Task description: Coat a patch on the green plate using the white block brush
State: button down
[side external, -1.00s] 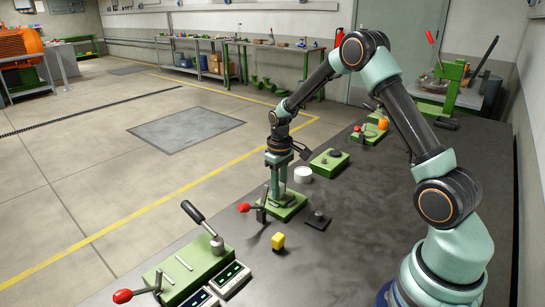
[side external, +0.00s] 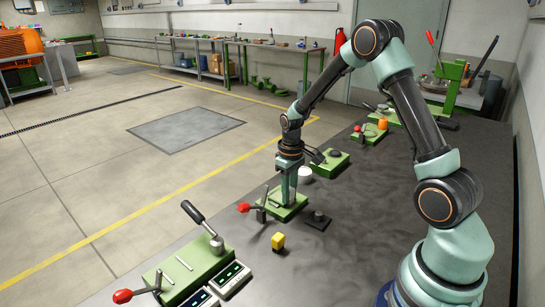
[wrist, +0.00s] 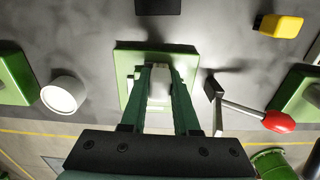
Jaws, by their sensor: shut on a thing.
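The green plate (side external: 298,208) lies on the dark bench, and it also shows in the wrist view (wrist: 127,62) beneath my fingers. My gripper (side external: 288,198) points down over the plate. In the wrist view my gripper (wrist: 160,72) has its two green fingers on either side of a pale block (wrist: 158,90), which looks like the white block brush, and is shut on it. The fingers hide much of the block. I cannot tell whether its underside touches the plate.
A red-knobbed lever (side external: 244,207) stands close beside the plate. A white cylinder (side external: 305,174), a yellow block (side external: 278,241) and a black block on a dark pad (side external: 318,221) are nearby. A green fixture with displays (side external: 195,270) stands at front left.

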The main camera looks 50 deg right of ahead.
jog(key=shift+s+r, duration=0.15)
jog(key=shift+r, duration=3.9)
jog(key=shift+d, duration=0.1)
